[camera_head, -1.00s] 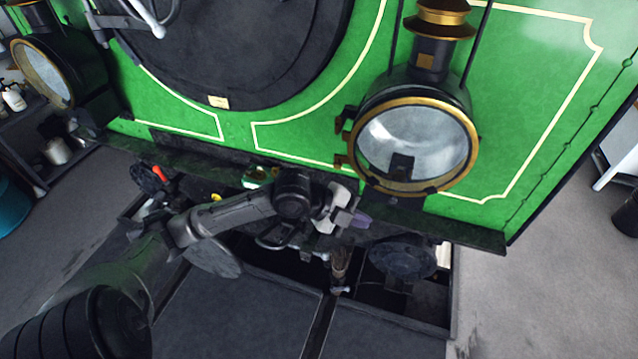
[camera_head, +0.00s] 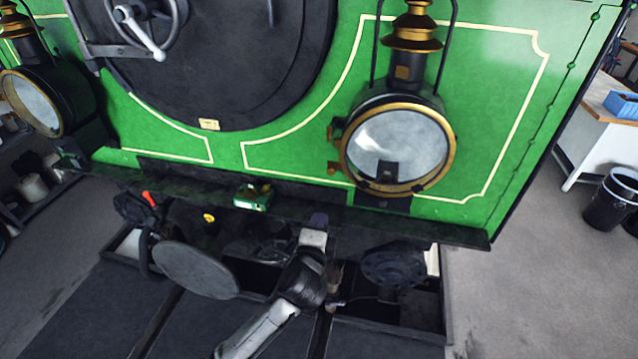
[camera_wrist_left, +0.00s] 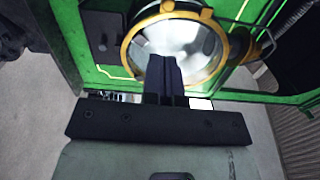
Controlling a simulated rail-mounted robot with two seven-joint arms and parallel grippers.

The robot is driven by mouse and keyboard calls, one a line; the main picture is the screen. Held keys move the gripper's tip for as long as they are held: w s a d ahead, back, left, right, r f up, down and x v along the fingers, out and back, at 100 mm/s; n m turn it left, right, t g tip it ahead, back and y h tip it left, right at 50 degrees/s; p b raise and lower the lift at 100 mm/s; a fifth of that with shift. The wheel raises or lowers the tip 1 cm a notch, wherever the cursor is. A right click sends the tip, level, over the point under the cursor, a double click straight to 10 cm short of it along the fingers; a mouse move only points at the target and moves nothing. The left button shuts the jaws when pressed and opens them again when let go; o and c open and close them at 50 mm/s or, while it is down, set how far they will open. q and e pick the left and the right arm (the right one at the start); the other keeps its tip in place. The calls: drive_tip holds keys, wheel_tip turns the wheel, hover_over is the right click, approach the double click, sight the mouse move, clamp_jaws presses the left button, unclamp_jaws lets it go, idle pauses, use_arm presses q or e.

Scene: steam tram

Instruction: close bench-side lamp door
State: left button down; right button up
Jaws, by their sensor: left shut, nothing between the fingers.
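The lamp on the right of the green tram front, on the side of the white bench, has a round glass door with a brass rim (camera_head: 398,148). Its hinges are at the left edge. The rim looks close to the dark lamp body; I cannot tell whether a gap stays open. My left gripper (camera_head: 318,220) is shut and empty, below and left of this lamp, by the dark buffer beam. In the left wrist view its fingers (camera_wrist_left: 165,62) overlap the lower glass of a brass-rimmed lamp door (camera_wrist_left: 127,48), with no clear contact. My right gripper is out of view.
The dark beam (camera_head: 440,222) runs under the lamp, with a small green object (camera_head: 253,198) on it. A second lamp (camera_head: 32,103) is at far left. The white bench (camera_head: 590,130) and a black bin (camera_head: 612,203) stand right, with clear floor before them.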

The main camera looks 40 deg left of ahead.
use_arm(q)
drive_tip(key=p, duration=0.3)
approach(329, 173)
drive_tip(key=shift+n+y, duration=0.3)
drive_tip(key=shift+n, duration=0.1)
drive_tip(key=x, duration=0.7)
drive_tip(key=shift+w+f, duration=0.15)
drive_tip(key=shift+w, duration=0.1)
drive_tip(key=shift+w+a, duration=0.1)
